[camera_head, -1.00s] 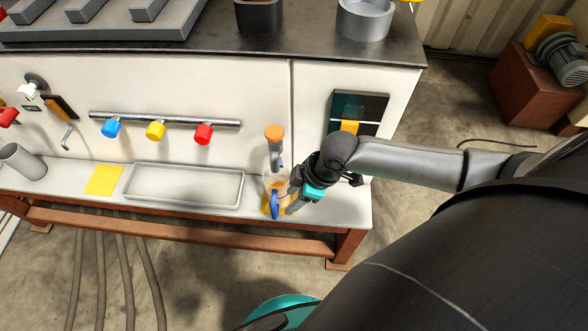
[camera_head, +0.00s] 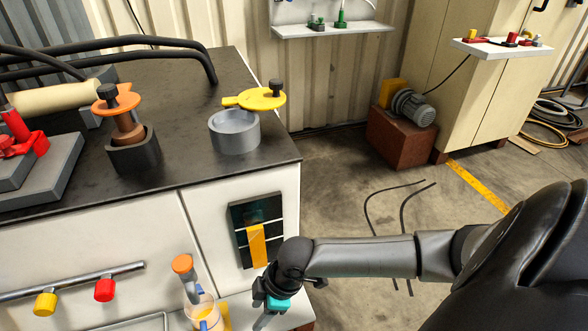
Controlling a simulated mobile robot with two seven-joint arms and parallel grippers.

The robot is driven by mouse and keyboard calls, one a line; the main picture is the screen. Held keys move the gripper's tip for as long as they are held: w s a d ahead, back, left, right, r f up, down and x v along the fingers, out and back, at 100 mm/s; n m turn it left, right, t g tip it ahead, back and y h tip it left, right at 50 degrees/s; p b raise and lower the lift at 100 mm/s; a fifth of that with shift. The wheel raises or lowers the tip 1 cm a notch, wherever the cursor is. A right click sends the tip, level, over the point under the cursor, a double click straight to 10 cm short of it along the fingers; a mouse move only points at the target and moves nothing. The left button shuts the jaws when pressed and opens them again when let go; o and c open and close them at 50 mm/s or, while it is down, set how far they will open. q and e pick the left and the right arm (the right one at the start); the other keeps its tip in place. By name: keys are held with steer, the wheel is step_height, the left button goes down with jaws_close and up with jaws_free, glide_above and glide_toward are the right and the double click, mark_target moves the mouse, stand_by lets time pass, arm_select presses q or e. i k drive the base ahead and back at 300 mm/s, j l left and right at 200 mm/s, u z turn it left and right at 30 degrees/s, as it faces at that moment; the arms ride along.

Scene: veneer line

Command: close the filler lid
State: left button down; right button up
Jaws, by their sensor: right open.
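The yellow filler lid (camera_head: 264,99), a flat disc with a black knob and a side tab, is at the back right of the grey round filler neck (camera_head: 235,139) on the dark bench top. The neck's opening is uncovered. My right gripper (camera_head: 264,318) is open and low at the bottom of the view, below the bench top and well apart from the lid. Its fingertips are partly cut off by the frame edge. My left gripper is not in view.
A clear jug (camera_head: 203,312) stands under an orange-knobbed tap (camera_head: 183,264), left of my right gripper. A dark panel with a yellow bar (camera_head: 257,246) is above the gripper. An orange-topped brown plug in a dark holder (camera_head: 133,159) stands left of the neck.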

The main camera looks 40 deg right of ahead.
mark_target(259, 98)
steer(key=z, duration=1.1)
